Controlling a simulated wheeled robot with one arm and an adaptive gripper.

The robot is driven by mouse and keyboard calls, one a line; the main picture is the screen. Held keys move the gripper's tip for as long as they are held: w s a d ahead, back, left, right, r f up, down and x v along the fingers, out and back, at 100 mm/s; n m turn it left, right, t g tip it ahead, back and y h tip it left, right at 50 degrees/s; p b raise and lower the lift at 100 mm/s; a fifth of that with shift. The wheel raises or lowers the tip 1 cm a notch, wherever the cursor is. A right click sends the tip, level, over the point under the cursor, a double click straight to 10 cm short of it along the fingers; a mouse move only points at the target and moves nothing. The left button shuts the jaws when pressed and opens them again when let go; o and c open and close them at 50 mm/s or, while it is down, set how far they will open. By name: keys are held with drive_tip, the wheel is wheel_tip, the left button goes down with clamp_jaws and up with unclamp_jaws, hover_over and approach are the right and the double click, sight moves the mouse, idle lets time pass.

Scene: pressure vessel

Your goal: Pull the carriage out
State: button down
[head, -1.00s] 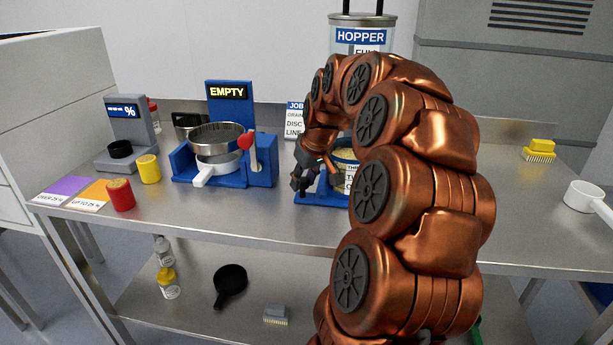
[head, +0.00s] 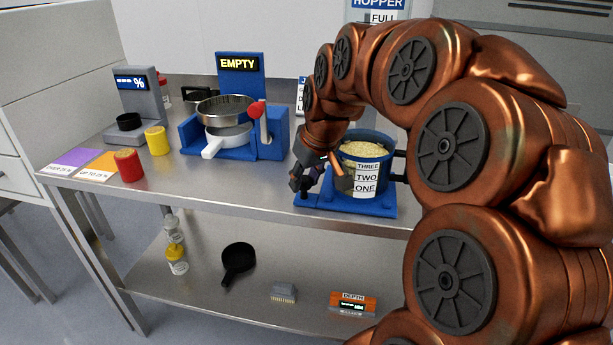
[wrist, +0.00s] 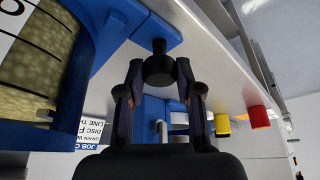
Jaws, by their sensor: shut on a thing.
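The carriage (head: 370,208) is a blue base on the steel bench, bearing a blue pot (head: 389,150) filled with pale grains. The pot has a white label reading THREE, TWO, ONE. My gripper (head: 308,184) is at the carriage's left front end. In the wrist view, a black knob (wrist: 159,66) on the blue base (wrist: 150,28) stands between my two fingertips, and my gripper (wrist: 160,80) is shut on it. The pot's grain window (wrist: 35,50) shows at the left there. My arm hides part of the pot's surroundings in the head view.
The hopper sign (head: 377,5) is behind the pot. A blue stand with an EMPTY display (head: 239,64) holds a sieve and a white-handled pan, left of the carriage. Red (head: 128,165) and yellow (head: 157,140) jars stand farther left. Bare bench lies in front of the blue stand.

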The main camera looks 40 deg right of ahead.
drive_tip(key=shift+s+a, duration=0.1)
drive_tip(key=shift+a, duration=0.1)
drive_tip(key=c, duration=0.8)
unclamp_jaws()
drive_tip(key=v, duration=1.2)
drive_tip(key=shift+r, duration=0.1)
